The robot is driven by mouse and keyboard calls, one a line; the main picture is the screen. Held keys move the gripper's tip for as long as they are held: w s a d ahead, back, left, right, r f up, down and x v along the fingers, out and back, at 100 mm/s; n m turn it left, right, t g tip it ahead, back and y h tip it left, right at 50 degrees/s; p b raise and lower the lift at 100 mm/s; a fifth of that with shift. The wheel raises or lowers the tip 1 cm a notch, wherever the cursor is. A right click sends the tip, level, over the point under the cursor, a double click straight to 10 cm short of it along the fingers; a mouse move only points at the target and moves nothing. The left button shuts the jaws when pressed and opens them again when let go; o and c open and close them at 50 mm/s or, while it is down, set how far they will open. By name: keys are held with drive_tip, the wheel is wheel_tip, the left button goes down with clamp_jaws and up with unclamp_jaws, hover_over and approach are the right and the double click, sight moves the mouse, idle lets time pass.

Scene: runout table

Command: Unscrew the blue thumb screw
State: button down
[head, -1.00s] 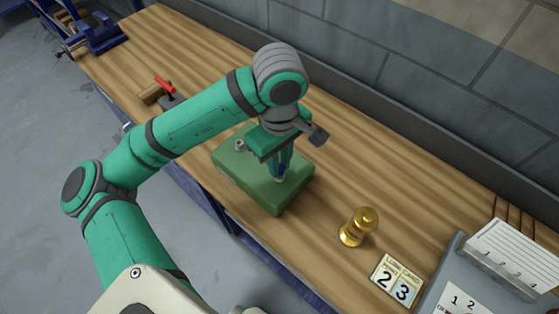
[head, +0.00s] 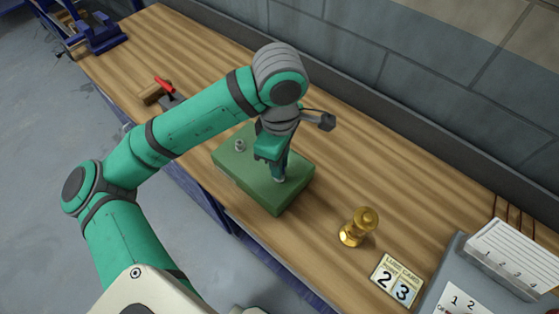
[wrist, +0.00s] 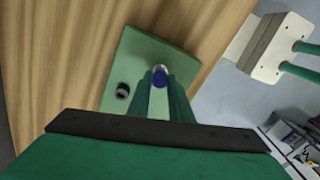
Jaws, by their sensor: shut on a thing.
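The blue thumb screw (wrist: 160,77) stands on the green block (wrist: 126,52) between my gripper's fingertips in the wrist view. My gripper (head: 279,176) points down at the right part of the green block (head: 268,200) in the head view and is shut on the screw. The screw is mostly hidden behind the fingers in the head view. A second, silver-grey fastener (head: 239,146) sits at the block's left part; it also shows dark with a pale centre in the wrist view.
Number cards (head: 396,281) and a grey stand (head: 470,280) are farther right. A red-handled tool (head: 165,88) and a blue vise (head: 95,35) are at the left.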

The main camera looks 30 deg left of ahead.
drive_tip(key=n, duration=0.4)
drive_tip(key=shift+n, duration=0.3)
drive_tip(key=c, duration=1.7)
unclamp_jaws()
